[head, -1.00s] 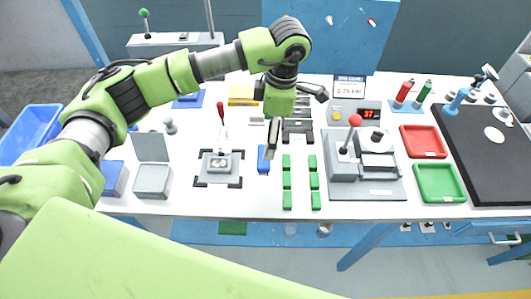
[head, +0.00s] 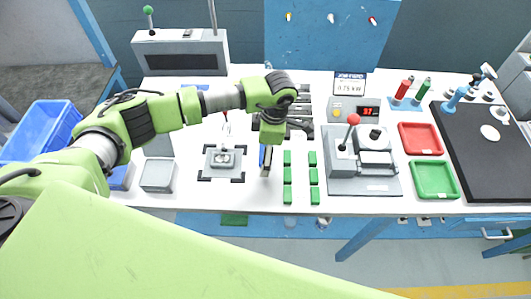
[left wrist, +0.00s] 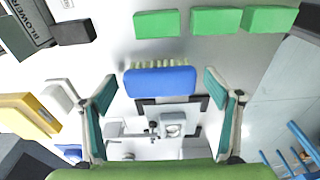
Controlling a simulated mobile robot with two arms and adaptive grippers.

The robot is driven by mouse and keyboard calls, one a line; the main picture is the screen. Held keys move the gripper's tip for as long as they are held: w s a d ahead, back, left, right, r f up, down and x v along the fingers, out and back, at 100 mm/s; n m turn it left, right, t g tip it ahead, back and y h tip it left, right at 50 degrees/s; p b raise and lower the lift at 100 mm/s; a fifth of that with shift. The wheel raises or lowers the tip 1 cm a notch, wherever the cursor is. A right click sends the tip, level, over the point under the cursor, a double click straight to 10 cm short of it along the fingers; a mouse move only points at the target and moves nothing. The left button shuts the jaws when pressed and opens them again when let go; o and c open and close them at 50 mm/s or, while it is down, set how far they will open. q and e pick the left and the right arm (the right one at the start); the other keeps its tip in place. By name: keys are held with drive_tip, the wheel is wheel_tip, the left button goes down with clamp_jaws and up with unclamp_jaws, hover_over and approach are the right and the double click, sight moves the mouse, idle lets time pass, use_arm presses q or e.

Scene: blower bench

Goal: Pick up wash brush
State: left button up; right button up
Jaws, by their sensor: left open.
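The wash brush (left wrist: 160,82) has a blue back and a row of pale bristles along one side. In the left wrist view it lies between the two spread fingers of my left gripper (left wrist: 160,90), with a gap on either side. In the head view the brush (head: 262,155) is mostly hidden behind my left gripper (head: 267,168), and a blue strip shows at its left. The left gripper is open and holds nothing. How high its fingertips are above the table is hard to tell. My right gripper is not in view.
Several green blocks (head: 287,175) lie close to the right of the brush. A grey fixture (head: 223,158) with a red-handled clamp stands to the left. A grey press (head: 345,160), red tray (head: 420,139) and green tray (head: 434,180) are further right. White table shows in front.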

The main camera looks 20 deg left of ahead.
use_arm(q)
drive_tip(key=c, duration=1.3)
drive_tip(key=shift+r, duration=0.1)
drive_tip(key=shift+r+b, duration=0.55)
drive_tip(key=shift+w+r+b, duration=0.1)
drive_tip(key=shift+r+b, duration=0.35)
drive_tip(key=shift+r, duration=0.15)
drive_tip(key=s+d+r+b, duration=0.1)
drive_tip(key=s+r, duration=0.2)
drive_tip(key=s, duration=0.1)
drive_tip(key=s+d+r+b, duration=0.1)
drive_tip(key=s+r, duration=0.3)
drive_tip(key=s, duration=0.1)
drive_tip(key=s+d+r+b, duration=0.1)
drive_tip(key=s+r, duration=0.2)
drive_tip(key=s, duration=0.2)
drive_tip(key=shift+r+b, duration=0.3)
drive_tip(key=shift+b, duration=0.05)
